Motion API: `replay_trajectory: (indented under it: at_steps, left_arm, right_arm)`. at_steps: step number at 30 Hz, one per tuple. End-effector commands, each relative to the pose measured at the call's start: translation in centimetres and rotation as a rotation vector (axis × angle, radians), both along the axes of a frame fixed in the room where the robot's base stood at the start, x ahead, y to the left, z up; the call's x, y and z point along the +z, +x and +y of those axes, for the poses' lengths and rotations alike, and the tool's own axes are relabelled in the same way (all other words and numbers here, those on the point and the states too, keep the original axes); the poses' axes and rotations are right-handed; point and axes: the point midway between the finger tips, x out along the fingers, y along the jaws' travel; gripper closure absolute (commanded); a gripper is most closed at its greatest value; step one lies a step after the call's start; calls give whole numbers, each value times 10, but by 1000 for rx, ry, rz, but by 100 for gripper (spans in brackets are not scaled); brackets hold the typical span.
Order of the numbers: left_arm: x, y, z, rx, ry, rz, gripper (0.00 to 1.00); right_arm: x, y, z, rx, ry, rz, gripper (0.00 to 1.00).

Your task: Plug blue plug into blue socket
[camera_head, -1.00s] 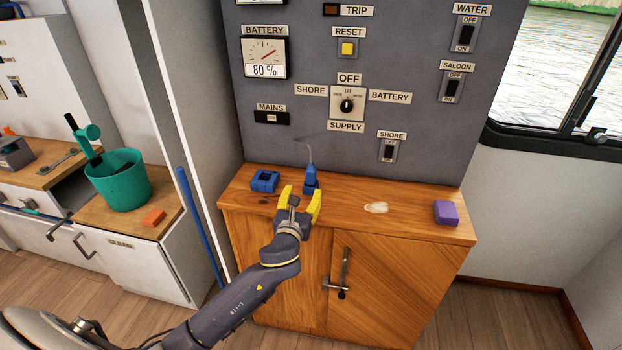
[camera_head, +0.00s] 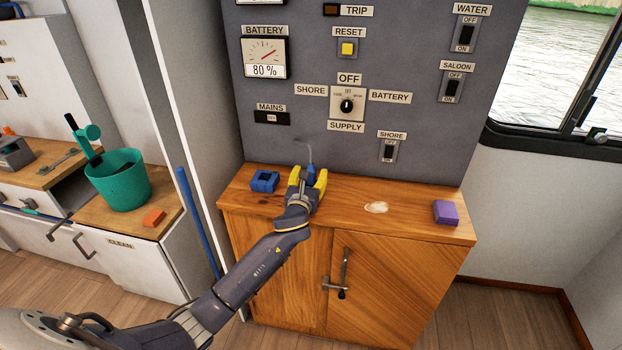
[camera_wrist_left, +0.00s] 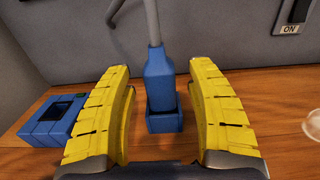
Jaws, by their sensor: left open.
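The blue plug (camera_wrist_left: 159,82) stands upright on the wooden counter in a small blue holder (camera_wrist_left: 164,123), with a grey cable rising from its top. My left gripper (camera_head: 308,178) is open, its yellow fingers on either side of the plug. In the left wrist view a gap shows between each finger (camera_wrist_left: 160,110) and the plug. The blue socket (camera_head: 264,181) sits on the counter to the left of the plug. It also shows in the left wrist view (camera_wrist_left: 50,125) with a dark opening on top. My right gripper is not in view.
The grey switch panel (camera_head: 300,130) rises behind the counter (camera_head: 425,222). A pale patch (camera_head: 376,208) and a purple block (camera_head: 446,212) lie to the right. A teal bucket (camera_head: 120,182) and an orange block (camera_head: 154,218) stand on the left cabinet.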

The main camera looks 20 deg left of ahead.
Motion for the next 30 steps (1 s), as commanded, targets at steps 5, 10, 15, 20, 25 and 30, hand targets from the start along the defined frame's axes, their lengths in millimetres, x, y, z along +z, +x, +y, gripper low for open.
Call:
replay_trajectory:
  at_steps: [5, 10, 15, 20, 25, 30]
  left_arm:
    - [0, 8, 1, 0, -1, 1, 44]
    - [0, 8, 1, 0, 0, 0, 44]
    - [0, 8, 1, 0, 0, 0, 56]
    - [0, 8, 1, 0, 0, 0, 74]
    - [0, 7, 1, 0, 0, 0, 94]
    - [0, 7, 1, 0, 0, 0, 100]
  right_arm:
    - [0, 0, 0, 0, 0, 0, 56]
    - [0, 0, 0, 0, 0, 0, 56]
    - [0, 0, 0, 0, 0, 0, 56]
    - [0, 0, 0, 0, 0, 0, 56]
    - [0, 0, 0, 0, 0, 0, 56]
    - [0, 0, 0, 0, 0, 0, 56]
